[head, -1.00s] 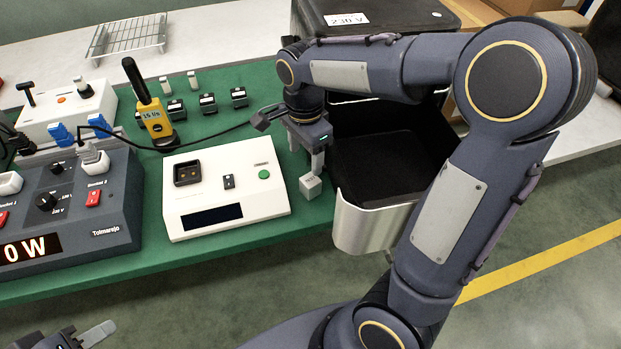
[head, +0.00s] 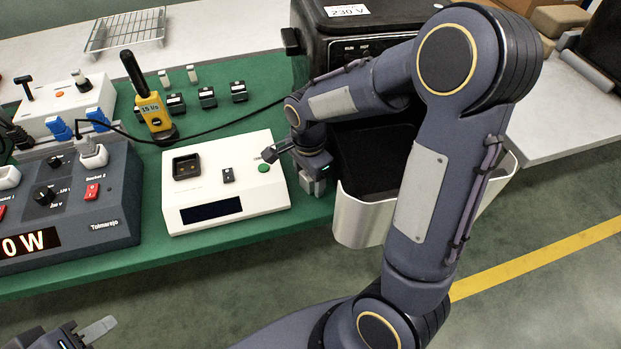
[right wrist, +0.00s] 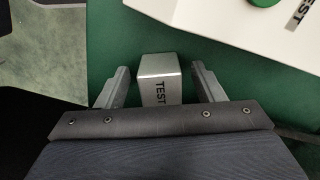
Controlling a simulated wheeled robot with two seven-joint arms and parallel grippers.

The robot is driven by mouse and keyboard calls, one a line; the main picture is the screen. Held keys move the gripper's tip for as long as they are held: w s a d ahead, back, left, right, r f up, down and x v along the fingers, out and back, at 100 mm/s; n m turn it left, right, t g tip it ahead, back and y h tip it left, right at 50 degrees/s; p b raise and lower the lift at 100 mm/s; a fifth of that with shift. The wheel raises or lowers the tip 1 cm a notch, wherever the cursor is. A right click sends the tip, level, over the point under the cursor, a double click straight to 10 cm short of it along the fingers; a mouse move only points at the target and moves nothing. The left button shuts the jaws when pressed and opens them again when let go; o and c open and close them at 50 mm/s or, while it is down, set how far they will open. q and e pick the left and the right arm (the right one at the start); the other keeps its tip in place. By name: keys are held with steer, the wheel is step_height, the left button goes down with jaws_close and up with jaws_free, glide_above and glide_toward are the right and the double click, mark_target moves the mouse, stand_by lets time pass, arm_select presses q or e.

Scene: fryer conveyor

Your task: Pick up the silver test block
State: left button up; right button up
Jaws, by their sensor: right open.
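The silver test block (right wrist: 158,78), marked TEST, stands on the green mat between the two fingers of my right gripper (right wrist: 160,70) in the right wrist view. The fingers are open, with a visible gap on each side of the block. In the head view my right gripper (head: 316,178) is low over the mat's right edge, and it mostly hides the block. My left gripper (head: 88,333) is at the bottom left corner, partly cut off; its opening is unclear.
The white tester (head: 225,195) with a green button stands just left of my right gripper. The fryer basket (head: 365,228) with a silver front is close on the right, below the black fryer (head: 345,45). A grey power unit (head: 80,215) stands at left.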

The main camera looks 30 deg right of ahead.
steer(key=c, duration=1.1)
steer(key=shift+c, duration=0.4)
steer(key=shift+r, duration=0.2)
